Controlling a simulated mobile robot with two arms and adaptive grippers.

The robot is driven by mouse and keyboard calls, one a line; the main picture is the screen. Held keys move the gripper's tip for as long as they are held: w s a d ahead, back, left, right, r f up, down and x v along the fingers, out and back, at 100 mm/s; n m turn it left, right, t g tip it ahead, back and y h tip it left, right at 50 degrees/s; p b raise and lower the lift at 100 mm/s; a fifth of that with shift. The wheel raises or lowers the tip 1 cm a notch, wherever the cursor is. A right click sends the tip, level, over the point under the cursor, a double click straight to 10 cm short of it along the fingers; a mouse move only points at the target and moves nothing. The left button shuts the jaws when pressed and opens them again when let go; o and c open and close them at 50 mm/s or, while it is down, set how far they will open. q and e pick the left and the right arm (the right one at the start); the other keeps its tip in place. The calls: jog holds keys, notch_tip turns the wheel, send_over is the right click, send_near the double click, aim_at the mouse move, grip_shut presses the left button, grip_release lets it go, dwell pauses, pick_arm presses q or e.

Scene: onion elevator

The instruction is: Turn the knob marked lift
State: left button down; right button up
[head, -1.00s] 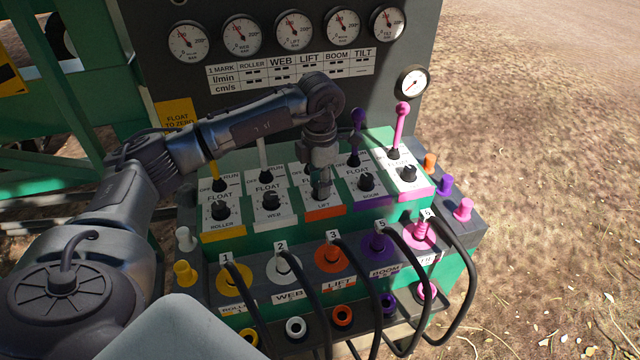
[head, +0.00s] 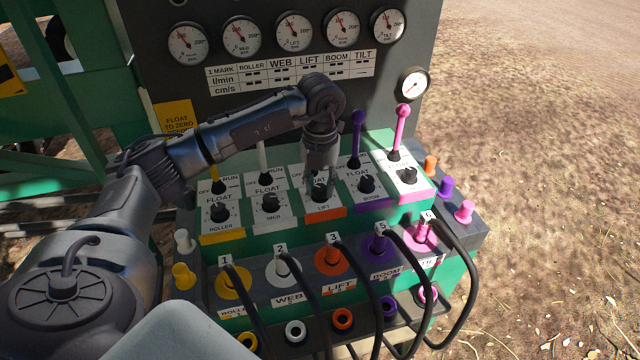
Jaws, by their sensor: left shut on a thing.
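The black lift knob (head: 320,196) sits on the white float plate above the orange LIFT label (head: 325,214), in the middle of the control panel. My left gripper (head: 320,188) comes down over it from above, with its fingers shut around the knob. The fingers hide part of the knob and some of the plate's lettering, so I cannot tell which mark the knob points to. My right gripper is not in view.
The roller knob (head: 220,211) and web knob (head: 271,202) stand to the left, the boom knob (head: 366,184) and tilt knob (head: 408,175) to the right. Coloured levers, including the purple lever (head: 356,135), rise behind. Black hoses (head: 452,240) loop in front.

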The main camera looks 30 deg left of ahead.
aim_at(320, 188)
pick_arm(q)
jog(key=shift+n, duration=1.1)
jog(key=c, duration=0.8)
grip_release()
jog(key=shift+r, duration=0.25)
notch_tip(320, 188, up, 12)
jog(key=shift+f, duration=0.25)
